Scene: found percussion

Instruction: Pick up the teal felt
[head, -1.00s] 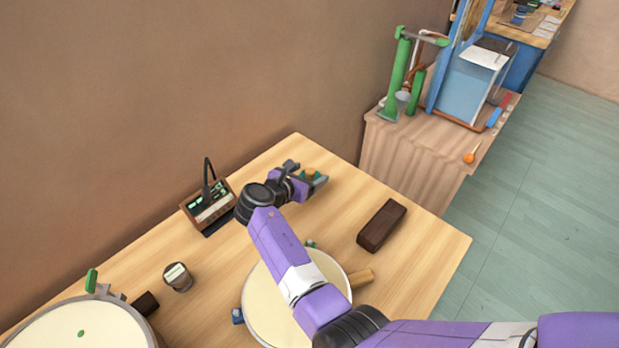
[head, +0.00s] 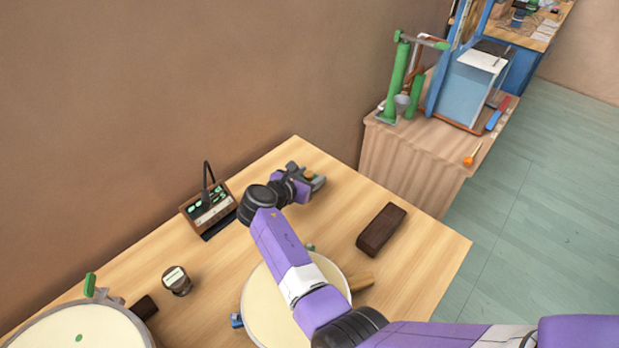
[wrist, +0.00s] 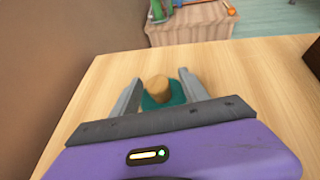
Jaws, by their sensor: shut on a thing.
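The teal felt (wrist: 160,102) sits between the two fingers of my gripper (wrist: 160,90) in the wrist view, with a tan, cork-like round piece (wrist: 158,86) on top of it. My gripper is shut on the felt. In the head view my gripper (head: 308,178) is low over the far corner of the wooden table (head: 420,240). The felt is mostly hidden there by the fingers; the tan top (head: 309,174) shows between them. I cannot tell whether the felt touches the table.
A dark brown block (head: 381,229) lies to the right of my arm. A round drum (head: 262,305) is under my forearm. The table's far right is clear.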

